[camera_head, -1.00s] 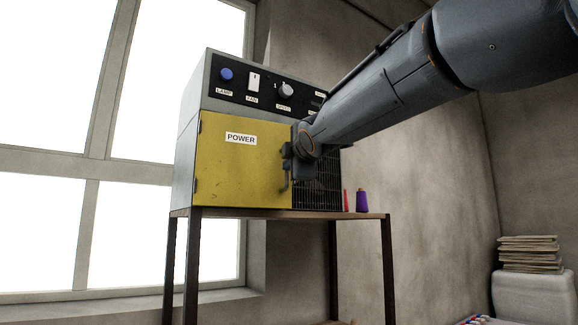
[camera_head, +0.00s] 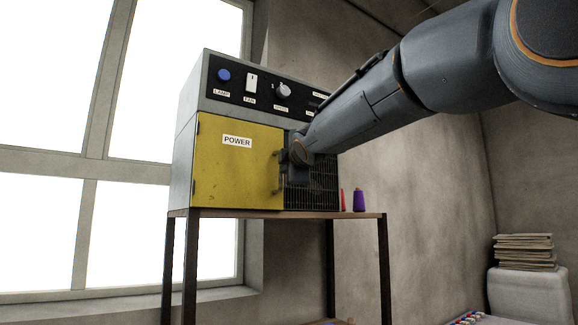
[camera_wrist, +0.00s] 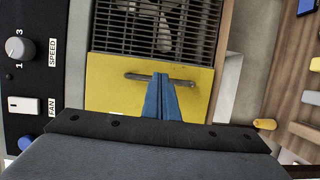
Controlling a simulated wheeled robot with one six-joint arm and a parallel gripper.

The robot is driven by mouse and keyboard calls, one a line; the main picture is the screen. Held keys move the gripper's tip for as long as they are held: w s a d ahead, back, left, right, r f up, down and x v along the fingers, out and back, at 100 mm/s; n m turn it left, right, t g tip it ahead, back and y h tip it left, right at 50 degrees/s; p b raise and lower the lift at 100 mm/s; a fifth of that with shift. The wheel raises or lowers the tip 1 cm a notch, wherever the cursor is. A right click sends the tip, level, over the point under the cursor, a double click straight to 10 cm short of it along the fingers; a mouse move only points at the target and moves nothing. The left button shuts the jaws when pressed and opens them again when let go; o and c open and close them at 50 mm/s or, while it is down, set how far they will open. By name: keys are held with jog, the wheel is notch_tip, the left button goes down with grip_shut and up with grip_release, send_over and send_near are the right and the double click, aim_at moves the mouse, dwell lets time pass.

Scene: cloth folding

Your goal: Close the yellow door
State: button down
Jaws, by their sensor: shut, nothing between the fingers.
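The yellow door (camera_head: 235,170), labelled POWER, is on the front of a grey cabinet (camera_head: 185,130). It looks flush or nearly flush with the front; a small gap cannot be ruled out. My gripper (camera_wrist: 160,77) is shut, with its blue fingers together and empty. Its tips are at the door's dark bar handle (camera_wrist: 185,82), over the yellow panel in the wrist view. I cannot tell whether they touch it. In the head view my wrist hides the fingertips and part of the door's right edge.
A black panel with a blue button (camera_head: 224,75), a white switch and a knob (camera_head: 283,90) is above the door. A dark grille (camera_head: 318,185) is right of it. The cabinet stands on a table (camera_head: 350,215) with a purple spool (camera_head: 358,201) and a red item.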

jog(key=shift+s+r, duration=0.1)
jog(key=shift+r, duration=0.15)
jog(key=w+d+p+v, duration=0.15)
jog(key=p+v, duration=0.25)
jog(key=v, duration=1)
jog(key=s+d+f+m+g+h+b, duration=0.1)
jog(key=d+f+m+g, duration=0.15)
jog(key=f, duration=1.05)
jog(key=d+f+m+g+h+b, duration=0.2)
jog(key=d+f+m, duration=0.2)
jog(key=f, duration=0.9)
jog(key=s+d+f+m+g+h+b, duration=0.1)
jog(key=d+f+m+g, duration=0.25)
jog(key=f, duration=0.85)
jog(key=s+d+f+m+g+b, duration=0.1)
jog(key=s+d+f+m+g, duration=0.1)
jog(key=s+f, duration=0.5)
jog(key=s+d+f+m+g+b, duration=0.1)
jog(key=s+f+m, duration=0.4)
jog(key=f, duration=0.7)
jog(key=s+d+f+m+g+b, duration=0.1)
jog(key=s+d+f+m+g, duration=0.2)
jog(key=s+f, duration=0.7)
jog(key=shift+f+m+g+h, duration=0.3)
jog(key=shift+m+g, duration=0.2)
jog(key=shift+g, duration=0.4)
